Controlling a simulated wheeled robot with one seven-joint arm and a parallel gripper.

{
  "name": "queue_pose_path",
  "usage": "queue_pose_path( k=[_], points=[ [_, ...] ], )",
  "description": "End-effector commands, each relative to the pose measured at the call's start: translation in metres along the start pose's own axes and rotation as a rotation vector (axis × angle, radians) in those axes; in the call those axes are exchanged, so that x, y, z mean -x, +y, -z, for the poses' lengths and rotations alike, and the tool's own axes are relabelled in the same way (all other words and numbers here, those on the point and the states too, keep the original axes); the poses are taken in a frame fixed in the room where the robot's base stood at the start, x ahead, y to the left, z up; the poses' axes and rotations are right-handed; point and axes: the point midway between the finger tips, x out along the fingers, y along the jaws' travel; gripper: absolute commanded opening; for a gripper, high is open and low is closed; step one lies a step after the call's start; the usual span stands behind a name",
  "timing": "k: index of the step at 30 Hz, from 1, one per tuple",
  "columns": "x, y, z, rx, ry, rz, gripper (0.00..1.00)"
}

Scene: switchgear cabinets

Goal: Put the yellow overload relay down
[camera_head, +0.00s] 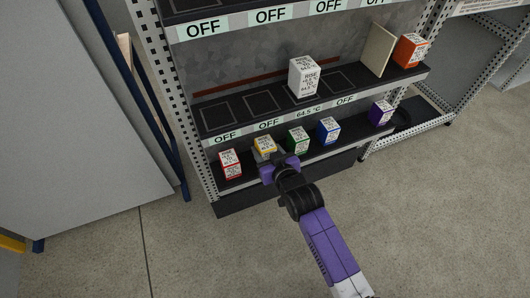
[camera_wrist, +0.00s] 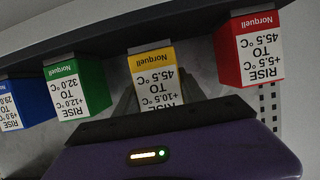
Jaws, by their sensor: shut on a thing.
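The yellow overload relay (camera_head: 264,145) is a small box with a yellow top and a white printed label. It is on the lower shelf, between the red and green boxes. In the wrist view the yellow relay (camera_wrist: 154,75) is straight ahead of my gripper, and its lower part is hidden behind the purple gripper body. My gripper (camera_head: 271,158) reaches in from the front and is shut on the yellow relay. Its fingers (camera_wrist: 128,102) show only partly in the wrist view. I cannot tell whether the relay's base touches the shelf.
A red box (camera_head: 230,163) stands to the left; green (camera_head: 298,139), blue (camera_head: 328,130) and purple (camera_head: 380,112) boxes stand to the right. The upper shelf above holds a white box (camera_head: 304,76), a pale upright panel (camera_head: 378,50) and an orange box (camera_head: 410,50). Its left squares are empty.

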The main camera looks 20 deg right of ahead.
Motion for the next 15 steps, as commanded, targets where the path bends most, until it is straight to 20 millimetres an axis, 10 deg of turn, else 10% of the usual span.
queue_pose_path(
  k=[14,15],
  points=[
    [-0.0096,0.0,-0.0137,0.0,0.002,0.0,0.0],
    [-0.0092,0.0,-0.0138,0.0,0.0,0.0,0.53]
  ],
)
